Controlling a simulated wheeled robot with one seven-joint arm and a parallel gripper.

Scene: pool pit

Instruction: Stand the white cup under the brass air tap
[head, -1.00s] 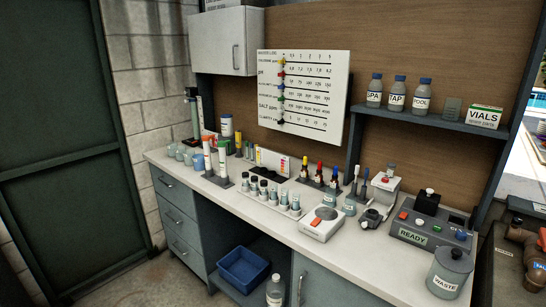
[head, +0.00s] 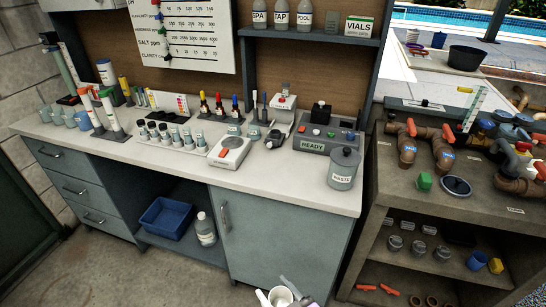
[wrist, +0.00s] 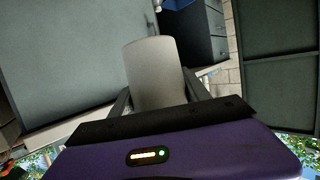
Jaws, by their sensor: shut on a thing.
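The white cup (wrist: 152,65) is held between the two fingers of my gripper (wrist: 158,97) in the wrist view. In the head view the cup (head: 281,296) shows at the bottom edge, its round mouth facing the camera, low in front of the grey cabinet; part of it is cut off by the frame.
The white-topped counter (head: 290,180) carries test tubes, dropper bottles, a READY device (head: 312,140) and a WASTE jar (head: 343,168). A blue bin (head: 166,217) and a bottle (head: 205,230) stand on the open shelf below. Bare floor (head: 190,282) lies in front.

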